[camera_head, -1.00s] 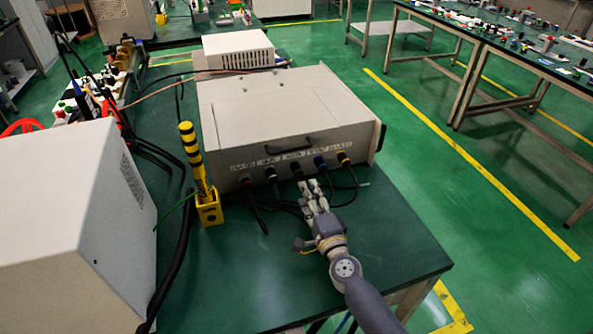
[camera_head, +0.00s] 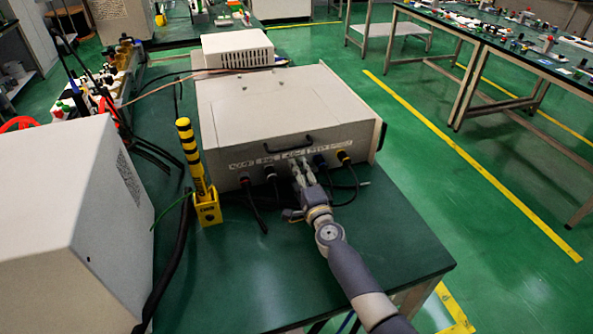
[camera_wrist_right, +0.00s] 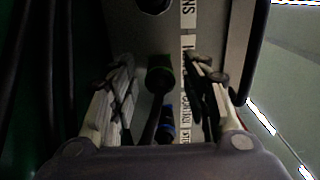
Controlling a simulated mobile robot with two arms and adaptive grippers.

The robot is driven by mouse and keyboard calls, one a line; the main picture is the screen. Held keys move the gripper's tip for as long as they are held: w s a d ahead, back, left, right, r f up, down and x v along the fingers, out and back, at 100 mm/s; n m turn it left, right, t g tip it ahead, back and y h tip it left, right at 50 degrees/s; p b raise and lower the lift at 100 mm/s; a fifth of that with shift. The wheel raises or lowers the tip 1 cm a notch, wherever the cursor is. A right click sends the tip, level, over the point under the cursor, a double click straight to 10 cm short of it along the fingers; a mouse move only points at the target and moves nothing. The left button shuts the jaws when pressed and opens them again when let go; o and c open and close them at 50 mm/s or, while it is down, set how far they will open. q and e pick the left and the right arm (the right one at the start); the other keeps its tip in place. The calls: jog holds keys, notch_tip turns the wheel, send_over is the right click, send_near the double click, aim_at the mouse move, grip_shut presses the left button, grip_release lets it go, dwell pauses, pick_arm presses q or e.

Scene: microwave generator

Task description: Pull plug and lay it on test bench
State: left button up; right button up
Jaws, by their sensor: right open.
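The beige generator box (camera_head: 285,105) stands on the green test bench (camera_head: 400,245), with a row of cable plugs along its labelled front panel. A red plug (camera_head: 245,180), a blue plug (camera_head: 320,163) and a yellow plug (camera_head: 344,158) show in the head view. My right gripper (camera_head: 302,174) is at the middle of this row, open, and hides the plug behind it. In the right wrist view a dark green plug (camera_wrist_right: 160,76) lies between the two spread fingers, apart from both. The blue plug (camera_wrist_right: 168,126) also shows there. My left gripper is out of view.
A yellow-and-black striped post (camera_head: 192,160) in a yellow holder stands left of the plugs. A large beige box (camera_head: 60,220) fills the near left, with black cables beside it.

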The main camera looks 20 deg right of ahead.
dwell(1.0)
grip_shut()
jog(key=shift+s, duration=0.1)
jog(key=shift+s+f, duration=0.1)
jog(key=shift+s, duration=0.5)
jog(key=shift+s+d+p, duration=0.1)
jog(key=shift+s+p, duration=0.75)
jog(key=shift+s, duration=1.45)
jog(key=shift+r, duration=0.25)
